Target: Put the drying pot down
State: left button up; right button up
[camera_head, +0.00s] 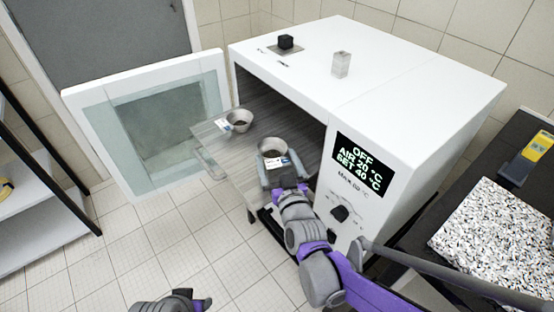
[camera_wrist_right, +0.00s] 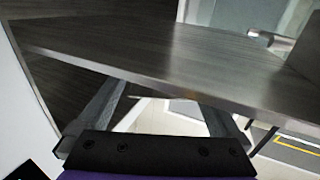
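A grey drying pot (camera_head: 272,148) with a white label stands upright at the front of the oven's shelf, at the tip of my right gripper (camera_head: 274,172). I cannot tell if they touch. In the right wrist view the right gripper's fingers (camera_wrist_right: 158,112) stand apart with no pot visible between them; their tips end at the grey shelf's edge (camera_wrist_right: 190,75). A second labelled pot (camera_head: 239,121) stands farther left on the pulled-out shelf (camera_head: 222,160). My left gripper (camera_head: 184,300) shows only partly at the bottom edge; its fingertips are unclear.
The white oven (camera_head: 400,70) has its glass door (camera_head: 150,120) swung open to the left. Its display (camera_head: 362,165) reads OFF, air 20 °C, set 40 °C. A dark bench (camera_head: 425,225) with a speckled slab (camera_head: 497,238) is at right. A white rack (camera_head: 40,225) stands left.

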jog(key=shift+s+r, duration=0.25)
jog(key=shift+r, duration=0.05)
jog(key=p+v, duration=0.2)
jog(key=v, duration=1)
jog(key=s+d+f+m+g+h, duration=0.1)
jog(key=s+d+f+g+h, duration=0.1)
jog(key=s+d+f+g, duration=0.4)
jog(key=s+d+f+m+g+h, duration=0.1)
jog(key=s+d+f+g, duration=0.5)
jog(key=s, duration=0.6)
jog(key=shift+s+d+f+m+g+h, duration=0.2)
jog(key=shift+d+m+g+h, duration=0.2)
jog(key=shift+d+h, duration=0.25)
